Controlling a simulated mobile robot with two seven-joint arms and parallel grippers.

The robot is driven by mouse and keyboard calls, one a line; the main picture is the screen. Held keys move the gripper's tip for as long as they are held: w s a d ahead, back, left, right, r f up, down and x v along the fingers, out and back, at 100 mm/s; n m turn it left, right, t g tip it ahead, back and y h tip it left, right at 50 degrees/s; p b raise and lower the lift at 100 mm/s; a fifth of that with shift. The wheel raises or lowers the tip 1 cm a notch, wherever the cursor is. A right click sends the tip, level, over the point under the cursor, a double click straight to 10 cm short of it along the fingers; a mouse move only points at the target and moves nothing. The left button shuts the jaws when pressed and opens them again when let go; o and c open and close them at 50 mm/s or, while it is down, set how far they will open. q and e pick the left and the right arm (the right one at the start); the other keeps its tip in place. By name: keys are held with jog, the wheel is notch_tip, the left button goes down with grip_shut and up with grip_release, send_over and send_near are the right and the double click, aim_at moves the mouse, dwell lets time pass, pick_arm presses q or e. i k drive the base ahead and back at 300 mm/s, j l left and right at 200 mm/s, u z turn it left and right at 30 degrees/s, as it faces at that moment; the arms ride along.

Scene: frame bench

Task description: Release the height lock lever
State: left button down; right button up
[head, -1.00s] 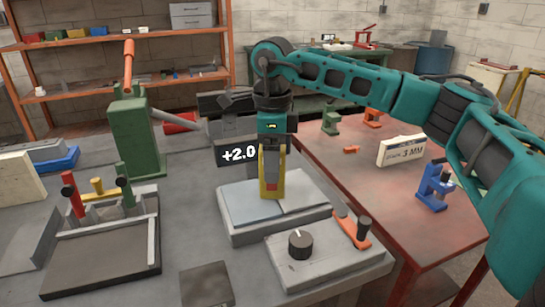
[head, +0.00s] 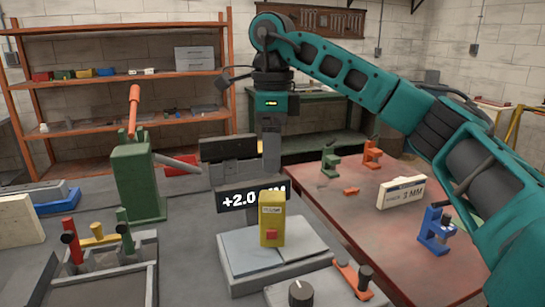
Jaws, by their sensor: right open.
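An orange lever (head: 349,276) with a dark knob end sits on a grey plate at the front right, beside a black dial (head: 301,293); no label tells whether it is the height lock lever. A yellow block (head: 272,222) with a label and a red patch stands upright on the pale grey platform (head: 305,262). My right gripper (head: 271,172) is open and empty above and behind the block, pointing down and apart from it. My left gripper is not in view.
A dark display (head: 238,200) reads +2.0. A green press (head: 137,180) with an orange handle stands left. Red, yellow and green levers sit on a fixture (head: 150,270) at the front left. A red table (head: 350,225) at right holds small tools and a 3 MM block (head: 401,192).

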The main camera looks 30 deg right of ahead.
aim_at(359, 282)
jog(key=k, duration=1)
